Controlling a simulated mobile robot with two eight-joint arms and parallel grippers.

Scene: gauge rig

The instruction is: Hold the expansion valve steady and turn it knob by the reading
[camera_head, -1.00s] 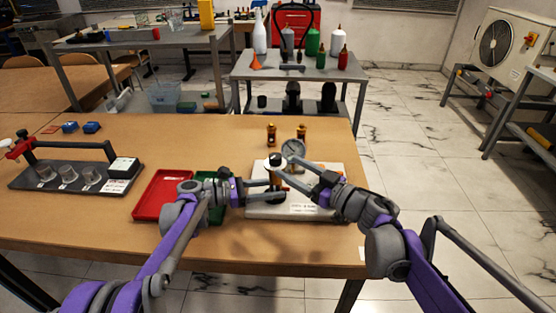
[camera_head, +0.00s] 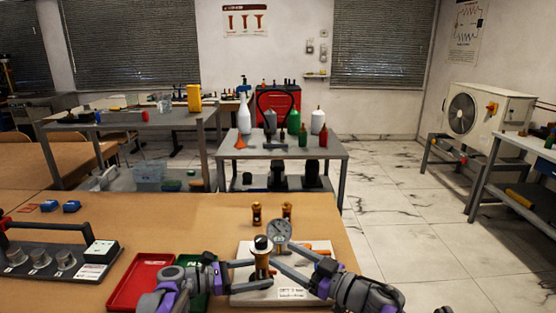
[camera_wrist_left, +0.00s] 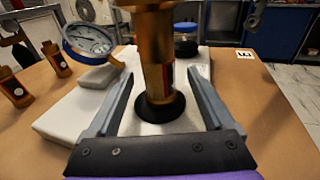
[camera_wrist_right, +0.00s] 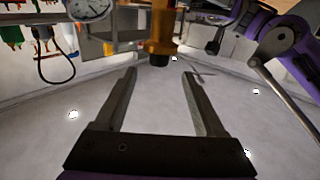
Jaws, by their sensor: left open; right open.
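The brass expansion valve (camera_head: 262,262) stands upright on a pale board (camera_head: 243,250), with a black knob (camera_head: 262,243) on top. A round gauge (camera_head: 280,230) is just behind it; its dial also shows in the left wrist view (camera_wrist_left: 90,40), but I cannot read it. My left gripper (camera_head: 258,274) is open, its fingers on either side of the valve's lower body (camera_wrist_left: 158,75), with gaps visible in the left wrist view. My right gripper (camera_head: 274,252) is open near the knob. In the right wrist view the valve's dark end (camera_wrist_right: 160,58) lies just beyond the fingertips (camera_wrist_right: 159,76).
A red tray (camera_head: 140,283) and a green tray (camera_head: 199,300) lie to the left. A dark rack with cups (camera_head: 60,262) is at far left.

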